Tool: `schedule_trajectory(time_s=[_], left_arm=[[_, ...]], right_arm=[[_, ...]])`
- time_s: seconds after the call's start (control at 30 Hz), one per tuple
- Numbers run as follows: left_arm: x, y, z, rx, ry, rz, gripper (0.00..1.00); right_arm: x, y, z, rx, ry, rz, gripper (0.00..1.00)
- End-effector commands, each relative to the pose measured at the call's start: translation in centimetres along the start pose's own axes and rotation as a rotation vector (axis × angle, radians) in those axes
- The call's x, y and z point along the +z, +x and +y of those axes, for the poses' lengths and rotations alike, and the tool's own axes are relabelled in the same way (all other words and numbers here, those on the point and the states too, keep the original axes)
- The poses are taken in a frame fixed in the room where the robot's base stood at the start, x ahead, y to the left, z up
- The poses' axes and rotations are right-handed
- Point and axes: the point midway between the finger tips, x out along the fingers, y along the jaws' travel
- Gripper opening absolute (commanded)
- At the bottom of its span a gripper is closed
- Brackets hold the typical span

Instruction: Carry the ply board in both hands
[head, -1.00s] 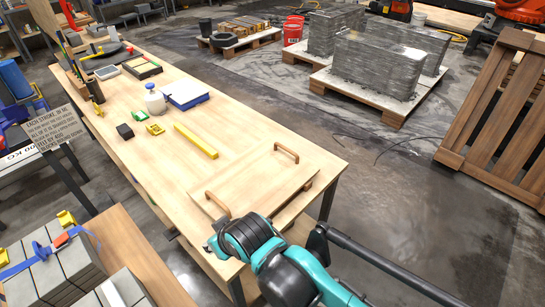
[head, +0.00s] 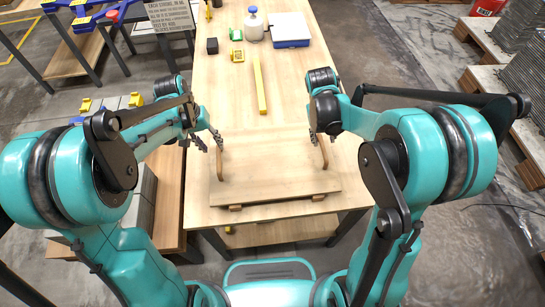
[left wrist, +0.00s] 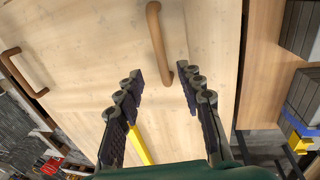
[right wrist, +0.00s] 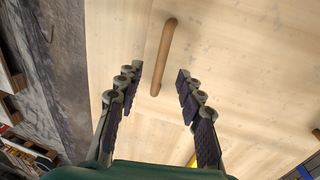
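The ply board (head: 275,172) lies flat on the light wooden table, near its front end, with two brown bar handles. My left gripper (head: 209,140) is beside the far end of the left handle (head: 220,164). My right gripper (head: 316,139) is at the right handle (head: 323,153). In the right wrist view it (right wrist: 157,80) is open, the handle (right wrist: 163,55) lying ahead of and partly between the fingertips. Neither gripper clearly touches a handle.
A yellow bar (head: 259,84) lies on the table behind the board. A yellow tape measure (head: 238,53), black block (head: 212,46), white bottle (head: 254,24) and blue-white box (head: 290,29) stand farther back. Grey blocks on pallets (head: 480,75) stand right of the table.

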Motion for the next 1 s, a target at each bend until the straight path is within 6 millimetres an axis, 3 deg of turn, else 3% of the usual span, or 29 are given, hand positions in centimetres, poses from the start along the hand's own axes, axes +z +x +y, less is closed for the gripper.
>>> schedule_trajectory(time_s=[0.47, 0.8, 1.0], left_arm=[[-0.2, 0.9, 0.0, 0.003, 0.000, -0.008, 0.38], [-0.2, 5.8, 0.0, 0.003, -0.001, -0.008, 0.38], [-0.1, 7.7, 0.0, 0.003, 0.000, -0.008, 0.38]], right_arm=[[-0.2, 0.9, 0.0, 0.002, 0.000, -0.009, 0.38], [-0.1, 5.8, 0.0, 0.002, 0.001, -0.008, 0.38], [-0.1, 7.7, 0.0, 0.002, 0.000, -0.008, 0.38]])
